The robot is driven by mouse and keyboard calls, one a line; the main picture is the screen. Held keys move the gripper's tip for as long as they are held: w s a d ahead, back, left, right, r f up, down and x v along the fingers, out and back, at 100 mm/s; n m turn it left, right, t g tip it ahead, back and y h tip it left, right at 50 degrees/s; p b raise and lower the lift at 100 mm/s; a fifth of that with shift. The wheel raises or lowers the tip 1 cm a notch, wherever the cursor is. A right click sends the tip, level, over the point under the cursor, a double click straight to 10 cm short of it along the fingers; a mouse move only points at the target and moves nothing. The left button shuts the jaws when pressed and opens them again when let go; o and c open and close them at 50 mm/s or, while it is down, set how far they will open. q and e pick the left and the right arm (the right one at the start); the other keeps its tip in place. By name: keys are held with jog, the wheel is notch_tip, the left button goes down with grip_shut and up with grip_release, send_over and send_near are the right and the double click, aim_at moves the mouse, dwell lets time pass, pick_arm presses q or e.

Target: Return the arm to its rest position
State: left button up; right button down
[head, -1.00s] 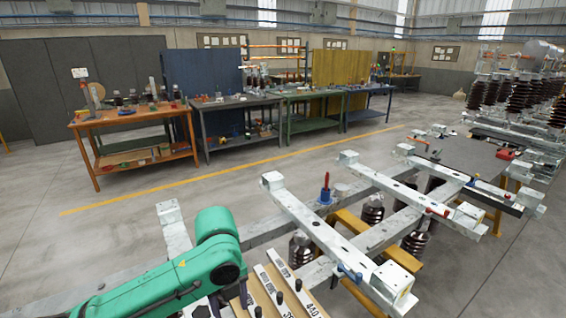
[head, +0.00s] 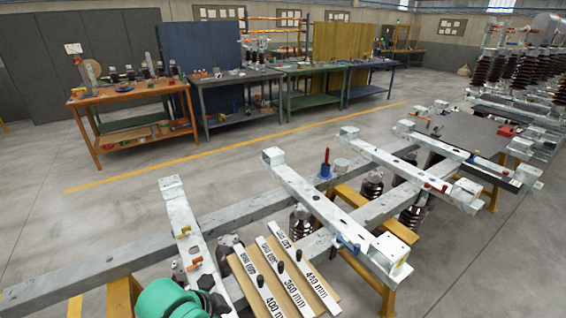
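My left arm shows only as a green rounded link (head: 168,300) at the bottom edge of the head view, left of the middle. My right arm and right gripper do not show. The link is in front of the near end of a grey metal frame (head: 110,255). Whether it touches the frame cannot be told.
Labelled gauge boards (head: 290,272) with black knobs lie by the frame's near crossbar (head: 182,215). Another crossbar (head: 320,205) has a red-handled tool in a blue holder (head: 325,168) beside it. Workbenches (head: 130,95) stand behind a yellow floor line. The floor between (head: 110,215) is clear.

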pick_arm(q)
jog(key=s+a+f+n+y, duration=0.35)
jog(key=s+a+n, duration=0.5)
jog(key=a, duration=0.35)
notch_tip(320, 180, down, 27)
jog(key=g+b, duration=0.1)
jog(key=b, duration=0.4)
jog(key=s+a+f+g+b, duration=0.1)
jog(key=s+f+b, duration=0.4)
jog(key=s+f, duration=1.3)
notch_tip(320, 180, down, 3)
jog(key=shift+a+f+g, duration=0.1)
jog(key=shift+a+g, duration=0.3)
jog(key=shift+a, duration=0.25)
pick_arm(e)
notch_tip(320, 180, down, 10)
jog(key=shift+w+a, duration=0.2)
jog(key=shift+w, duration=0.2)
pick_arm(q)
jog(key=shift+s, duration=0.1)
